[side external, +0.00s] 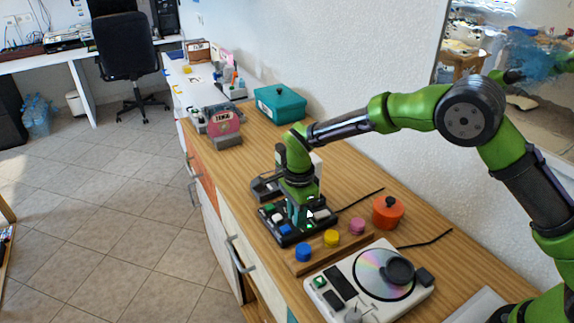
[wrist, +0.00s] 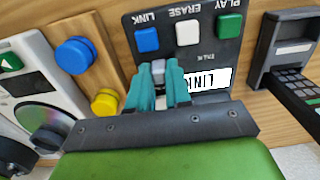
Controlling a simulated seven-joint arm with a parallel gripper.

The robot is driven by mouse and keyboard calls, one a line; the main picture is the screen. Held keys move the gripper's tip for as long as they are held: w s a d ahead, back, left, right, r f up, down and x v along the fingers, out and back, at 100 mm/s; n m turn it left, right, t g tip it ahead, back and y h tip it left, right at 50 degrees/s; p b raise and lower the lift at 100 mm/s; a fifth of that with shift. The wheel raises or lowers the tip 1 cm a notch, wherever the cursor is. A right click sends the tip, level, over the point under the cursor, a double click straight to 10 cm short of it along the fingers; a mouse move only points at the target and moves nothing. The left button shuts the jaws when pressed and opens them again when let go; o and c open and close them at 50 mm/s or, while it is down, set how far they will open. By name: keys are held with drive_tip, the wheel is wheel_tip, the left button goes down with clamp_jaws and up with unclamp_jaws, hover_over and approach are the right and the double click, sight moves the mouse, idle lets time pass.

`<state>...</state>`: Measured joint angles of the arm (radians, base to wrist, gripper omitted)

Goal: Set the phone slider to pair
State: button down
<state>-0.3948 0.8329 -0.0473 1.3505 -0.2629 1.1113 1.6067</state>
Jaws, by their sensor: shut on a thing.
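My gripper (wrist: 160,74) has teal fingertips shut on a small grey slider knob (wrist: 158,66) on the dark control panel (wrist: 205,58). Most of the knob is hidden between the fingertips. The panel carries a blue button marked LINK (wrist: 147,39), a white button marked ERASE (wrist: 187,32) and a green button marked PLAY (wrist: 229,25). A small label, which seems to read TALK, sits near the fingers. A white display (wrist: 208,79) reads LINK, partly covered by my gripper. In the side external view, my gripper (side external: 298,218) points down onto the panel (side external: 329,226).
A dark phone with a keypad (wrist: 290,78) lies beside the panel. A wooden strip with blue (side external: 303,252), yellow (side external: 331,238) and pink (side external: 357,226) knobs, a disc player (side external: 325,285) and an orange pot (side external: 388,212) stand close by. A teal box (side external: 281,104) is farther back.

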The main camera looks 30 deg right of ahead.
drive_tip(key=shift+s, duration=0.25)
drive_tip(key=c, duration=1)
unclamp_jaws()
drive_tip(key=shift+c, duration=0.2)
drive_tip(key=shift+w+r, duration=0.1)
wheel_tip(320, 180, up, 17)
